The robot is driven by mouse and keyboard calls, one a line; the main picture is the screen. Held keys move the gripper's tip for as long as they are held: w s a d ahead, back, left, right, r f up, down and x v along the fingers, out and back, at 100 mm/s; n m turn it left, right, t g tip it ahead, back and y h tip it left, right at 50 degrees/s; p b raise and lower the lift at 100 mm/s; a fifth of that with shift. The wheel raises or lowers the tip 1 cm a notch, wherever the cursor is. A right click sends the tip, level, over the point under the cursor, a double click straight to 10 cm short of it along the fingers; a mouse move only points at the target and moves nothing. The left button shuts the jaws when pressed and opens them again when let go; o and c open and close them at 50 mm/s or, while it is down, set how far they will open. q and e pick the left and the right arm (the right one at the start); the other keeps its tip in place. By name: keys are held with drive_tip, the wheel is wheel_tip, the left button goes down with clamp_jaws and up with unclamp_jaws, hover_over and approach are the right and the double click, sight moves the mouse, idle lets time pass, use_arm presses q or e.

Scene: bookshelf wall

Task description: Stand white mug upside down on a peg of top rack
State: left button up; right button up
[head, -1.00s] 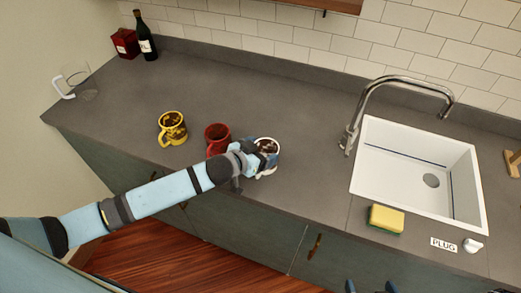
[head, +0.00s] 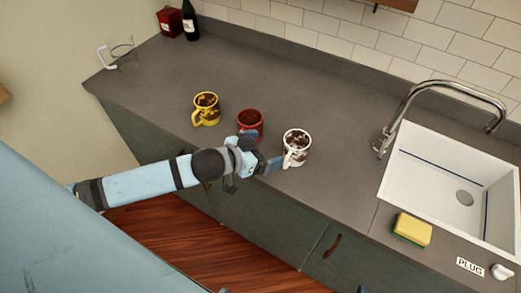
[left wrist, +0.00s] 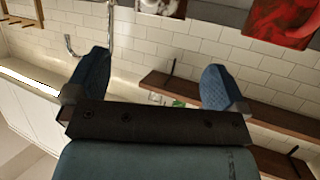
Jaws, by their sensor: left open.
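The white mug (head: 297,143), with dark brown patches, stands upright on the counter, handle toward the front left. A small part of it shows at the top of the left wrist view (left wrist: 160,6). My left gripper (head: 272,166) is just left of and in front of its handle, fingers apart and empty; its open fingers also show in the left wrist view (left wrist: 152,78). A wooden rack (left wrist: 195,92) with a peg and another rack (left wrist: 280,160) are on the tiled wall there. Only a blue bit of my right gripper (head: 361,289) shows at the bottom edge.
A red mug (head: 250,121) stands close behind my left gripper and a yellow mug (head: 206,107) further left. A sink (head: 425,175), faucet (head: 400,112) and sponge (head: 412,229) are at right. A bottle (head: 190,20) and red box (head: 170,22) stand far back left.

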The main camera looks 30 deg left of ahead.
use_arm(q)
drive_tip(key=s+d+f+n+g+y, duration=0.1)
drive_tip(key=s+d+f+y, duration=0.1)
drive_tip(key=s+f, duration=1.3)
drive_tip(key=shift+d+f+n, duration=0.35)
drive_tip(key=shift+f+n, duration=0.05)
drive_tip(key=shift+f, duration=0.35)
